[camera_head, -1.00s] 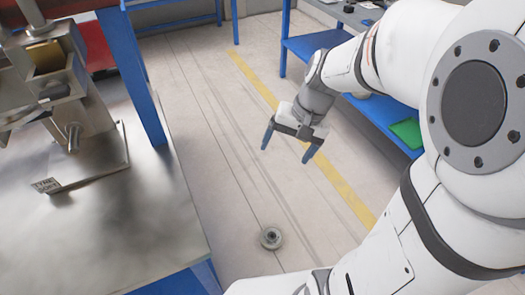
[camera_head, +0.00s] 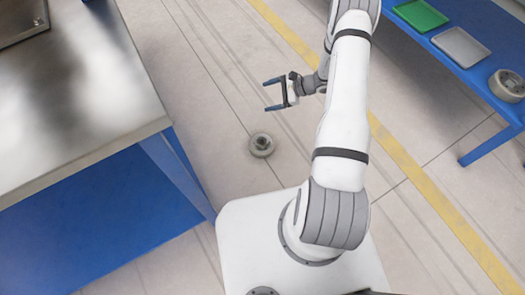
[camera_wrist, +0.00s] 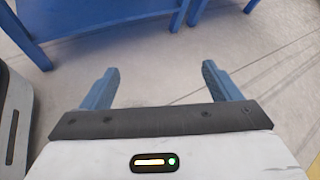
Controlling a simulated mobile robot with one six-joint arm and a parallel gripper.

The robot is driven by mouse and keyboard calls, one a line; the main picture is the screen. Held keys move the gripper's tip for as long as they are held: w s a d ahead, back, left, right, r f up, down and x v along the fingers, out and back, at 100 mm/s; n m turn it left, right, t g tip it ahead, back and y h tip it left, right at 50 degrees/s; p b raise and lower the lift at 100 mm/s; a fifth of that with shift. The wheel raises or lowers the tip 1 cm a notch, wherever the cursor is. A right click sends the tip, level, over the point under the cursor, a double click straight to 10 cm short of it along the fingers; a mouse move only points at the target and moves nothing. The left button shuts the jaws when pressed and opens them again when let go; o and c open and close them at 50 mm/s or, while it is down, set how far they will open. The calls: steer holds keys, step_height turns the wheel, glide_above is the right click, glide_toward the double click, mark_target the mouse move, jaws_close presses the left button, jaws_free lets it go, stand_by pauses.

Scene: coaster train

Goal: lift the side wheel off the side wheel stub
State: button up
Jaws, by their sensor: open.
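My gripper (camera_head: 268,95) is open and empty over the floor, its blue fingers pointing left toward the steel-topped bench. In the wrist view its two fingers (camera_wrist: 160,70) stand wide apart with only floor and blue furniture beyond. A metal plate (camera_head: 22,22) on the bench shows only its corner at the upper left; the fixture on it is out of view. I cannot make out the side wheel or its stub for certain.
The steel bench top (camera_head: 75,95) is mostly bare, with its edge left of my arm. A blue shelf (camera_head: 440,38) at the upper right holds a green tray (camera_head: 420,15), a grey tray (camera_head: 461,47) and a round grey part (camera_head: 507,86). Floor lies between.

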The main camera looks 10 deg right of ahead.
step_height(320, 180, down, 16)
steer(key=s+d+m+t+b, duration=0.1)
steer(key=d+m+t+b, duration=0.1)
steer(key=m+b, duration=0.15)
steer(key=m+t+h+b, duration=0.1)
steer(key=m+t+b, duration=0.2)
steer(key=m+b, duration=0.15)
glide_toward(259, 140)
steer(key=shift+s+d+r+b, duration=0.1)
steer(key=shift+s+d+b, duration=0.15)
steer(key=shift+b, duration=0.1)
steer(key=shift+w+a+f, duration=0.1)
steer(key=shift+a+f, duration=0.2)
steer(key=b+x, duration=0.3)
steer(key=x, duration=0.3)
steer(key=shift+w+f, duration=0.15)
steer(key=shift+f, duration=0.05)
steer(key=shift+w+a, duration=0.2)
steer(key=shift+a, duration=0.1)
steer(key=shift+c, duration=0.2)
steer(key=shift+d, duration=0.1)
jaws_close()
steer(key=shift+w+r, duration=0.1)
steer(key=shift+r, duration=0.1)
